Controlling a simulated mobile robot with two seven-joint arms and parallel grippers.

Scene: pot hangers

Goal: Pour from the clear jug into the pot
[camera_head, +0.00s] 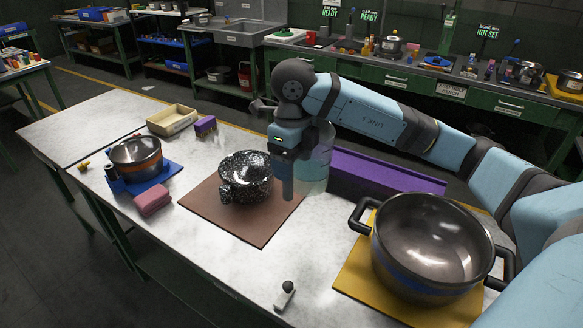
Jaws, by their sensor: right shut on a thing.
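My right gripper (288,178) is shut on the clear jug (316,170), a see-through bluish vessel partly hidden behind the fingers. The jug looks upright, just right of a black speckled pot (246,180) on a brown mat (262,226). I cannot tell whether it is lifted or what it holds. A large steel pot (428,235) with black handles sits on a yellow mat (352,275) at the right. A smaller pot with an orange band (136,155) sits on a blue mat (170,176) at the left. My left gripper is out of view.
A purple trough (385,173) lies behind my right gripper. A beige tray (172,120), a purple brush (205,126) and a pink sponge (152,200) are on the left. A small dark-tipped item (285,294) lies at the front edge. The table is clear around it.

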